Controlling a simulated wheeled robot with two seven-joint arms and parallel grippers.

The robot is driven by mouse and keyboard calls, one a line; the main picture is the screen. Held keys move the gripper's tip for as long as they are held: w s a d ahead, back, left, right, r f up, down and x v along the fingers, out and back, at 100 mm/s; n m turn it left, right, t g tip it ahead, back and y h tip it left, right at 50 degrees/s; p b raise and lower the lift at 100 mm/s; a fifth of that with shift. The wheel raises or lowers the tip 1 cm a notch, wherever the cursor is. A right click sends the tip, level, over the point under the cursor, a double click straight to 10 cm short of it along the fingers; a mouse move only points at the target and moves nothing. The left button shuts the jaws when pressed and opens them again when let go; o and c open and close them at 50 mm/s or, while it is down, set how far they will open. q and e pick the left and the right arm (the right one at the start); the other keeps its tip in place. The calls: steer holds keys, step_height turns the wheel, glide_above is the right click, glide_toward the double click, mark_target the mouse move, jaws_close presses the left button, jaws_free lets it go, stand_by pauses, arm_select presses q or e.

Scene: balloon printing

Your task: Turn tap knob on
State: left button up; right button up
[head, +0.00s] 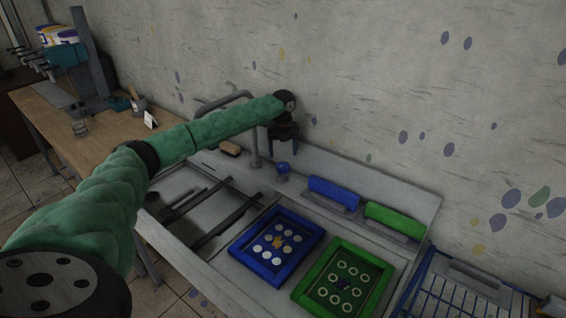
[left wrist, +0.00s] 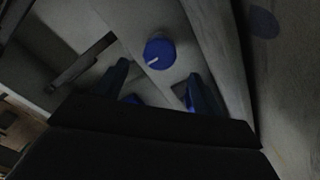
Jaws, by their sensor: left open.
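The tap knob (head: 283,168) is a small blue round knob at the back of the sink counter, right of the grey curved faucet (head: 254,130). In the left wrist view the knob (left wrist: 159,52) shows a white mark and lies just beyond the fingers, roughly between them and apart from them. My left gripper (head: 291,148) points down above the knob in the head view; its two fingers (left wrist: 152,88) are open and empty. My right gripper is not in view.
A blue-framed screen (head: 240,244) and a green-framed screen (head: 377,297) lie at the front. Blue (head: 334,190) and green (head: 394,219) blocks rest along the back ledge. The wall stands close behind.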

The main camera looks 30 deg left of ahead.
mark_target(283, 165)
arm_select(q)
step_height(283, 165, down, 4)
steer(key=shift+f+p, duration=0.25)
steer(key=shift+p, duration=0.65)
steer(key=shift+f, duration=0.9)
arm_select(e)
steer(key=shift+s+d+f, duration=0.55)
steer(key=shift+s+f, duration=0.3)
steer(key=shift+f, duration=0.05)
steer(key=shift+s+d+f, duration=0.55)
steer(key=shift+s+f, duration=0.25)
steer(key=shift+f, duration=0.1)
arm_select(q)
steer(key=c, duration=1)
steer(key=shift+o, duration=0.2)
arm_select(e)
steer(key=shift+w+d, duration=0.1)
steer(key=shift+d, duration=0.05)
